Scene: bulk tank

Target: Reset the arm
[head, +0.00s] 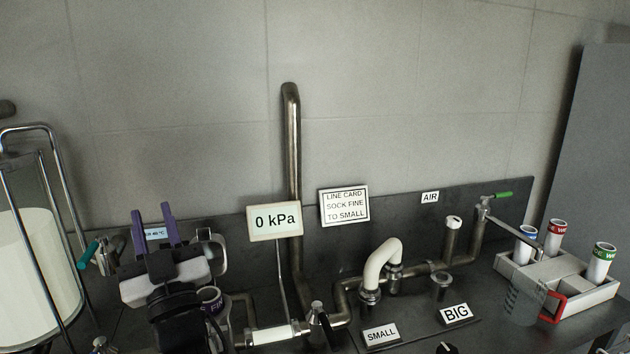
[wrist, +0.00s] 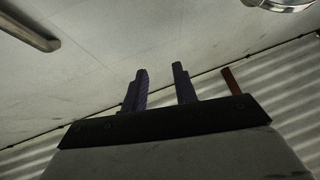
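My gripper (head: 154,228) is at the lower left of the head view, its two purple fingers pointing up and apart with nothing between them. In the wrist view the two fingers (wrist: 161,90) also stand apart, with bare wall and ceiling-like surfaces beyond them. My gripper and arm stand in front of part of the bench's left side and hide some of the piping there.
A caged tank (head: 36,270) of pale liquid stands at left. A gauge sign reading 0 kPa (head: 274,220), a line card (head: 344,206), a curved white hose (head: 381,258) and pipes fill the middle. A rack (head: 578,285) of tubes stands at right. The upper wall area is clear.

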